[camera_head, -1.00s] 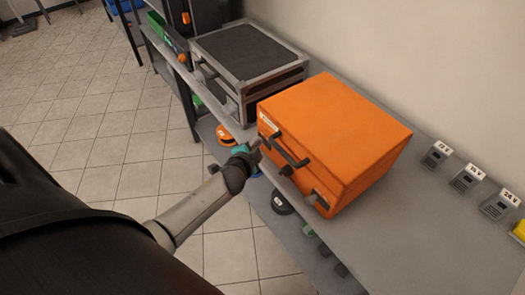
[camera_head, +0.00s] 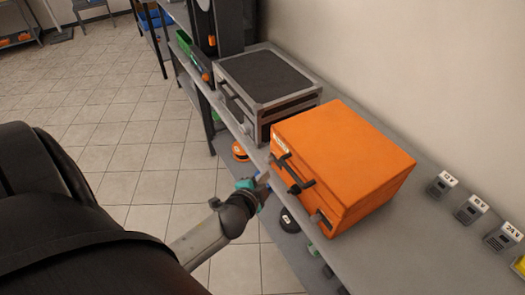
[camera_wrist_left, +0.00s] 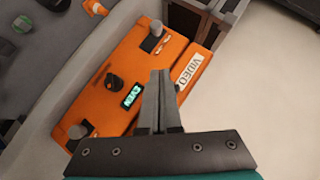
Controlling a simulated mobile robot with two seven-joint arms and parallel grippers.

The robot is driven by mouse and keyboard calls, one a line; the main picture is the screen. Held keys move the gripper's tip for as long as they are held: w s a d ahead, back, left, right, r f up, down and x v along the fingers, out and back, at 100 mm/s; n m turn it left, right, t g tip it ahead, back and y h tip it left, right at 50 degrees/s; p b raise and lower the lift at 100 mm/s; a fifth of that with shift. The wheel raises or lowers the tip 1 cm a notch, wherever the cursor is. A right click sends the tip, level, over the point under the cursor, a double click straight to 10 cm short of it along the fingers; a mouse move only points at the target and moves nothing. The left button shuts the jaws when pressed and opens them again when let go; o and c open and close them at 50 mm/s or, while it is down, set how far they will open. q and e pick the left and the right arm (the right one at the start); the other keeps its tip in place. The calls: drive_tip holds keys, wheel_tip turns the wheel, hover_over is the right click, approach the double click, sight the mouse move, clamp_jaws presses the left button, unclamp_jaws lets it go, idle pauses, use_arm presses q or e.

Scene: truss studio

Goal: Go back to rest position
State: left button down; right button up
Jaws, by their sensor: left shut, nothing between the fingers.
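My left gripper (camera_head: 264,179) is shut and empty, in front of an orange case (camera_head: 345,160) on the shelf's top. Its tips look apart from the case's black handle (camera_head: 292,174). In the left wrist view my left gripper's shut fingers (camera_wrist_left: 158,85) point at the case's orange front (camera_wrist_left: 115,68), which carries a "VIDEO" label (camera_wrist_left: 187,71), a small lit display (camera_wrist_left: 132,93) and a black knob (camera_wrist_left: 114,81). My right gripper is in neither view.
A grey-framed case with a dark top (camera_head: 265,75) stands behind the orange one. Small labelled grey boxes (camera_head: 470,210) line the wall side at the right. A lower shelf holds an orange disc (camera_head: 240,151) and a dark one (camera_head: 289,220). The tiled floor (camera_head: 120,130) is clear.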

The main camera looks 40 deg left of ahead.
use_arm(q)
drive_tip(key=shift+s+d+r, duration=0.15)
drive_tip(key=shift+s+r, duration=0.1)
drive_tip(key=shift+s, duration=0.2)
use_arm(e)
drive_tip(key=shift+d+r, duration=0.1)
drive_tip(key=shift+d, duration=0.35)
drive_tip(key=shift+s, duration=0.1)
use_arm(q)
drive_tip(key=s+d+f+n+g+h+b, duration=0.15)
drive_tip(key=s+f, duration=0.35)
drive_tip(key=f, duration=0.5)
drive_tip(key=s+d+f+n+g+b, duration=0.1)
drive_tip(key=s+f+g+b, duration=0.3)
drive_tip(key=f, duration=0.5)
drive_tip(key=s+d+f+n+g+h+b, duration=0.15)
drive_tip(key=s+f, duration=0.35)
drive_tip(key=f, duration=0.5)
drive_tip(key=s+d+f+n+g+b, duration=0.1)
drive_tip(key=s+d+f+g+b, duration=0.1)
drive_tip(key=s+f, duration=0.5)
drive_tip(key=s+d+f+n+g+b, duration=0.1)
drive_tip(key=s+d+f+g+b, duration=0.1)
drive_tip(key=s+f, duration=0.6)
drive_tip(key=s+d+b, duration=0.1)
drive_tip(key=s, duration=0.5)
drive_tip(key=shift+n, duration=0.3)
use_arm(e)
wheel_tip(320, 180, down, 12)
